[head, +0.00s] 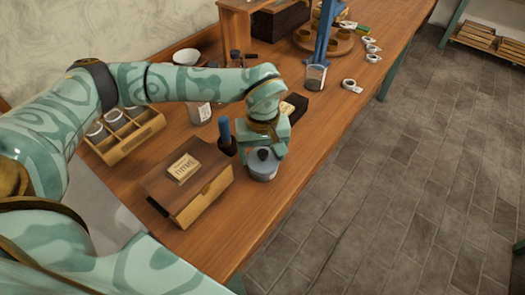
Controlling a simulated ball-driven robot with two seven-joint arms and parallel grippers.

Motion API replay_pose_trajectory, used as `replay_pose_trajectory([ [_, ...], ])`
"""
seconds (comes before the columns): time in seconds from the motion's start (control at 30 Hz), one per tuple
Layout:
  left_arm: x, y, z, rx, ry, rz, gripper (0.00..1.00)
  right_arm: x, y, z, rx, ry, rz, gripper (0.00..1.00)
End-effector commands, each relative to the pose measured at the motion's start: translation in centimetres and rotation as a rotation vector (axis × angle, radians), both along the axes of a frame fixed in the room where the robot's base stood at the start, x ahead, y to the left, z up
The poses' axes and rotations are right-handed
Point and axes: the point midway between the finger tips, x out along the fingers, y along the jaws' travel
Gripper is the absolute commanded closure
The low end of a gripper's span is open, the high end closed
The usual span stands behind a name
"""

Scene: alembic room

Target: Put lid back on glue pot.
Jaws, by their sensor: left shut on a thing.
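The glue pot (262,172) is a small round grey pot on the wooden bench, near its front edge and right of a wooden box. A dark round knob, apparently of the lid (264,155), shows at the pot's top. My left arm comes in from the left, and its gripper (265,148) points down over the pot. It is shut on the lid, as far as I can see; its fingertips are mostly hidden by the hand. I cannot tell whether the lid rests on the rim or is held just above it. My right gripper is out of view.
The wooden box (205,190) with a label stands close left of the pot. Bare bench lies right of the pot.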

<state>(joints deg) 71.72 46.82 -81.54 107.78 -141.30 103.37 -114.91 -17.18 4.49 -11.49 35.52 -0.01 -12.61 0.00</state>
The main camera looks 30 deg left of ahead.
Motion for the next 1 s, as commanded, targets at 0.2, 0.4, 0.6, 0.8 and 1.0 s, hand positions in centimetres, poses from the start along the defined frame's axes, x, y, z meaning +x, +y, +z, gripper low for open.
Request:
replay_pose_trajectory([
  [0.2,0.01,0.00,-0.02,0.000,0.000,0.000,0.49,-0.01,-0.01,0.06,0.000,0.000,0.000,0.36],
  [0.4,0.01,0.00,-0.02,0.000,0.000,0.000,0.49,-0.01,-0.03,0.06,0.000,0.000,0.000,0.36],
  [0.6,0.02,0.00,0.07,0.000,-0.001,-0.001,0.49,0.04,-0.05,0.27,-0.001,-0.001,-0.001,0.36],
  [0.8,0.03,0.02,0.11,0.000,-0.002,0.000,0.49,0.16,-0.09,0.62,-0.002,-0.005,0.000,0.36],
  [1.0,0.02,0.02,0.00,0.001,-0.001,0.000,0.49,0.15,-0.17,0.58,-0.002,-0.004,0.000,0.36],
])
